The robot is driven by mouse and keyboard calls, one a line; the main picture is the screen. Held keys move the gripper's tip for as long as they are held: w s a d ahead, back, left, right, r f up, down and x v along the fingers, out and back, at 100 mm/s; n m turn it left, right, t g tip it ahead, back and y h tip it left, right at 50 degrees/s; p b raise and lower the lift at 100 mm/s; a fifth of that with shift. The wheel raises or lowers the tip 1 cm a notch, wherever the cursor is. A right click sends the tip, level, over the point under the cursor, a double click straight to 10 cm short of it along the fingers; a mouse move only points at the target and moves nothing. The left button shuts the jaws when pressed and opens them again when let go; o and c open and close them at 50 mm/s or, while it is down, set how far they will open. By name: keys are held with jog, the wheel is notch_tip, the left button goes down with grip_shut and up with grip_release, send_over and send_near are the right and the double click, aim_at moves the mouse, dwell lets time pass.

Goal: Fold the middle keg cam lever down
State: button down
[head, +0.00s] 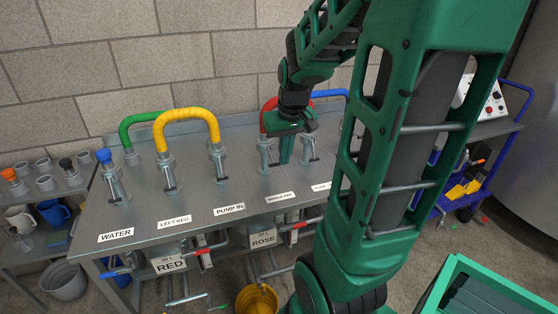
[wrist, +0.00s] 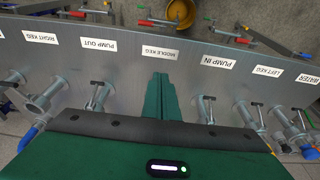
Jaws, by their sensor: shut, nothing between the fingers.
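The middle keg coupling (head: 264,156) stands on the steel bench behind the label MIDDLE KEG (wrist: 163,53), with the end of a red hose (head: 267,118) on it. Its cam lever is too small and too near my gripper in the head view to tell how it sits. My gripper (head: 285,151) points down just right of this coupling, its green fingers together and empty. In the wrist view the fingers (wrist: 159,97) reach toward the MIDDLE KEG label, and the gripper body hides the coupling. Whether the fingers touch the lever cannot be told.
The pump out coupling (head: 308,150) stands close on the right. The pump in coupling (head: 217,163), joined by a yellow hose (head: 187,114) to the left keg coupling (head: 167,172), stands to the left. The bench front (head: 196,222) is clear apart from labels.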

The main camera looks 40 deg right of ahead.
jog(key=r, duration=0.1)
notch_tip(320, 180, up, 7)
jog(key=g, duration=0.2)
send_over(273, 161)
jog(key=w, duration=0.1)
jog(key=shift+y, duration=0.4)
jog(key=f, duration=0.6)
jog(key=d+f, duration=0.1)
jog(key=f, duration=0.2)
jog(key=shift+w, duration=0.4)
jog(key=f, duration=0.1)
jog(key=s+f, duration=0.1)
jog(key=f, duration=0.1)
jog(key=shift+s+a, duration=0.2)
jog(key=shift+a, duration=0.2)
jog(key=shift+s+a+f, duration=0.1)
jog(key=shift+s+f, duration=0.15)
jog(key=shift+f, duration=0.3)
